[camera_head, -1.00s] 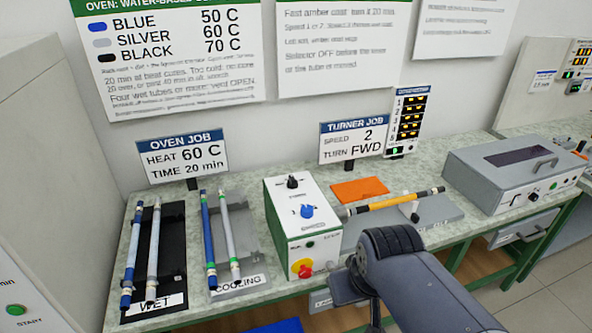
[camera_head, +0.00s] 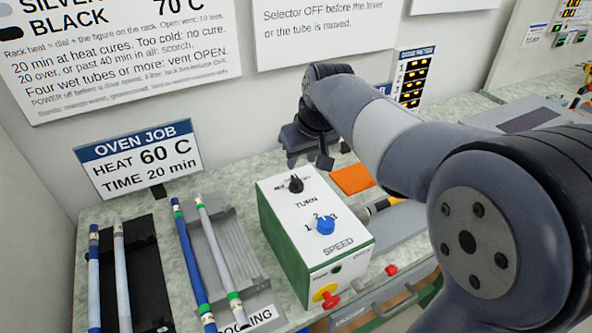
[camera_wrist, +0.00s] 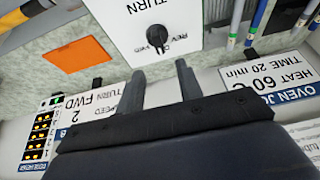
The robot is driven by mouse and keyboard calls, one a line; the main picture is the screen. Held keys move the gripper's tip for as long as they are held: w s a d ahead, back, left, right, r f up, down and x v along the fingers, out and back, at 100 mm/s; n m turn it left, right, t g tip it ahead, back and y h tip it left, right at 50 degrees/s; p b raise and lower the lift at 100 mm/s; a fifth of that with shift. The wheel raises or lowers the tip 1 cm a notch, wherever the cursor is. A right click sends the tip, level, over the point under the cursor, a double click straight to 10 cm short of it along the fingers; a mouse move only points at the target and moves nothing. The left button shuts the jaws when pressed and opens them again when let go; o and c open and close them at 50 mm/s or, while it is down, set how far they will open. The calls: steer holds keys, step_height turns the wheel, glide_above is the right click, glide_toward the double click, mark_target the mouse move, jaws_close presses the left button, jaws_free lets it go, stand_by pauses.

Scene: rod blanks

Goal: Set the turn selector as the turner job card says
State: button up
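The turner's white-topped green box (camera_head: 312,225) stands on the bench. Its black turn selector (camera_head: 296,184) is at the far end of the top; it also shows in the wrist view (camera_wrist: 157,38). I cannot read its pointer setting with certainty. The blue speed knob (camera_head: 325,225) is nearer me. The turner job card (camera_wrist: 92,112) shows upside down in the wrist view and reads speed 2, turn FWD; my arm hides it in the head view. My gripper (camera_wrist: 160,72) is open and empty, its two fingers apart, short of the selector; it also shows in the head view (camera_head: 322,160).
A red and yellow stop button (camera_head: 326,294) is on the box's front. An orange pad (camera_head: 352,179) lies beside the box. Racks with tubes (camera_head: 235,265) stand to the left. The oven job card (camera_head: 140,160) is behind them. A tube partly shows under my arm.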

mark_target(295, 176)
steer(key=x, duration=0.8)
steer(key=shift+c, duration=0.2)
steer(key=shift+r, duration=0.1)
jaws_close()
